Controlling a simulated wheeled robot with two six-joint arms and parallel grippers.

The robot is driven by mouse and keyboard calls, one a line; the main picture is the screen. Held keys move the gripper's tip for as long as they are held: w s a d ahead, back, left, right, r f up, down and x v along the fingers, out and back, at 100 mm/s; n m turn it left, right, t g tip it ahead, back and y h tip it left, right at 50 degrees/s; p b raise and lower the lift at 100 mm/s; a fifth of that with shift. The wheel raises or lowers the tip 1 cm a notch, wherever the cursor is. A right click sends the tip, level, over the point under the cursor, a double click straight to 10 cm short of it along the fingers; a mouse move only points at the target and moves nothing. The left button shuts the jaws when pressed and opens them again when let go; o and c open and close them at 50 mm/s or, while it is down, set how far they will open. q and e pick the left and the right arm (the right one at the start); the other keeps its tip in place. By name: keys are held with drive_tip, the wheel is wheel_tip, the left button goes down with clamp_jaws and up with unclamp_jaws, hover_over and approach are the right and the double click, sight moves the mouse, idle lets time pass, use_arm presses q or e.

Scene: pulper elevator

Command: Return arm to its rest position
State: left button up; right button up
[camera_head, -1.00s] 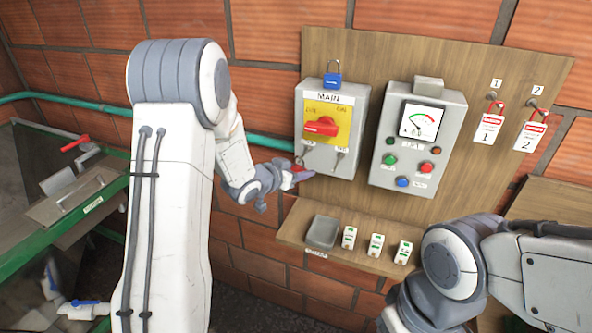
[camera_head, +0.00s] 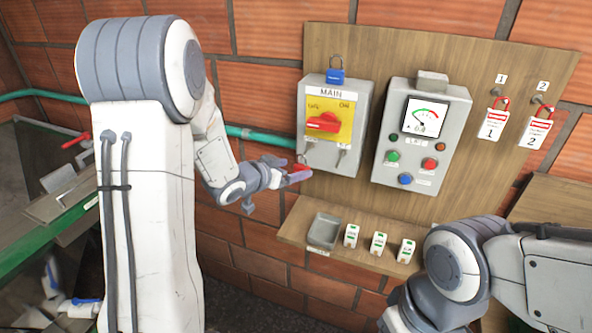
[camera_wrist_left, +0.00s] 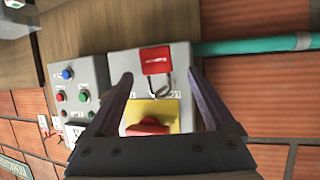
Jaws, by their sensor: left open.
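My left arm reaches to the grey MAIN box (camera_head: 314,155) on the wooden board. My left gripper (camera_head: 298,176) is at the box's lower left edge. A red padlock (camera_wrist_left: 157,60) hangs by its shackle below the yellow plate. In the left wrist view my left gripper (camera_wrist_left: 160,72) is open, its two fingers apart on either side of the padlock, and nothing is clamped. The red switch handle (camera_head: 323,122) lies roughly level on the yellow plate. My right arm fills the lower right of the head view; its gripper is out of sight.
A blue padlock (camera_head: 335,76) sits on top of the box. A control panel (camera_head: 412,155) with gauge and buttons is to its right, then two hanging tags (camera_head: 494,124). A shelf (camera_head: 290,232) with a tray juts out below. A teal pipe (camera_head: 258,135) runs along the brick wall.

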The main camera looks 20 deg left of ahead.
use_arm(q)
drive_tip(key=v, duration=0.6)
drive_tip(key=s+d+f+g+y+b, duration=0.1)
drive_tip(key=s+d+f+g+b, duration=0.15)
drive_tip(key=d, duration=0.35)
drive_tip(key=s+d+f+g+y+b, duration=0.2)
drive_tip(key=s+d+f+b, duration=0.15)
drive_tip(key=d, duration=0.25)
drive_tip(key=s+d+f+m+g, duration=0.1)
drive_tip(key=s+d+f+g, duration=0.1)
drive_tip(key=s, duration=0.5)
drive_tip(key=s+d+f+m+g+b, duration=0.1)
drive_tip(key=s+d+f+g, duration=0.1)
drive_tip(key=s, duration=0.6)
drive_tip(key=s+d+f+m+g+b, duration=0.1)
drive_tip(key=s+d+g, duration=0.3)
drive_tip(key=s, duration=0.4)
drive_tip(key=shift+s+d+f+m, duration=0.2)
drive_tip(key=shift+d+f+m, duration=0.2)
drive_tip(key=shift+f, duration=0.1)
drive_tip(key=shift+g, duration=0.25)
drive_tip(key=shift+a, duration=0.5)
